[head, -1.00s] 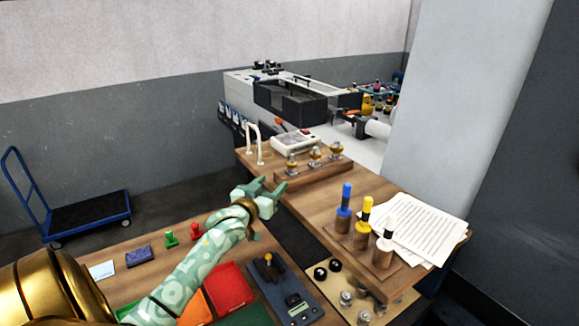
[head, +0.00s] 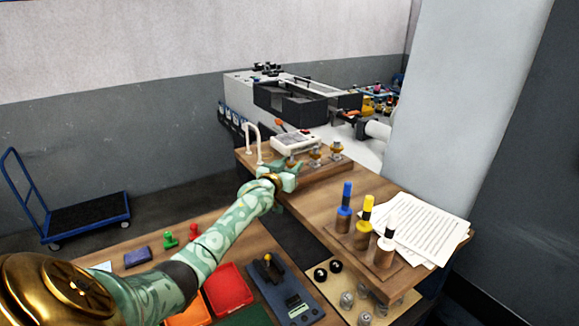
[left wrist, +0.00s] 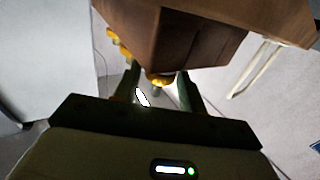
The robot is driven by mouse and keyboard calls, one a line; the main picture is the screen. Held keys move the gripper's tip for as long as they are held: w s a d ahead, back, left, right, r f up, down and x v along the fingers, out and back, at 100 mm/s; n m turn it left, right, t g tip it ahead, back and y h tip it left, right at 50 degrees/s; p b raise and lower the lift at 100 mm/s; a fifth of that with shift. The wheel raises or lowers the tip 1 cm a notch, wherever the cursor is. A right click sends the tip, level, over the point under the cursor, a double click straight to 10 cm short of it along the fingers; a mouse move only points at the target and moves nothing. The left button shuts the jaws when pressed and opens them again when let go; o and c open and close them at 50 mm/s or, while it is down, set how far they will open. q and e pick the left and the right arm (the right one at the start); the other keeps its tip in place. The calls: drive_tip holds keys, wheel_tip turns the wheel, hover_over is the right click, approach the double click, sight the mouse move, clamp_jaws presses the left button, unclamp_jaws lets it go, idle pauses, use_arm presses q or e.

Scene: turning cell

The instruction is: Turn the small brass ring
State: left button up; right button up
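A wooden block (head: 323,168) on the far bench carries a row of three brass rings with grey metal tops. The middle ring (head: 314,156) and the right ring (head: 336,150) show clearly; I cannot tell by size which is the small one. My left gripper (head: 291,170) is at the left ring, which it partly hides. In the left wrist view the two fingers (left wrist: 158,88) stand apart, with a brass ring (left wrist: 160,79) between or just beyond their tips. I see no clear contact. My right gripper is not in view.
A white bent stand (head: 250,140) and a white control box (head: 295,142) stand behind the gripper. Below are a red tray (head: 228,288) and a blue device (head: 285,292).

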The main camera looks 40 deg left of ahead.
use_arm(q)
drive_tip(key=c, duration=0.6)
drive_tip(key=shift+o, duration=0.2)
drive_tip(key=shift+a+r+m+h+b, duration=0.1)
drive_tip(key=shift+m+h+b, duration=0.3)
drive_tip(key=shift+h, duration=0.2)
drive_tip(key=m+h+b, duration=0.1)
drive_tip(key=h+b, duration=0.1)
drive_tip(key=m+h+b, duration=0.1)
drive_tip(key=h+b, duration=0.1)
drive_tip(key=shift+a+m+t+b, duration=0.15)
drive_tip(key=shift+m+t+b, duration=0.15)
drive_tip(key=shift+b, duration=0.05)
drive_tip(key=o, duration=1)
drive_tip(key=shift+s, duration=0.1)
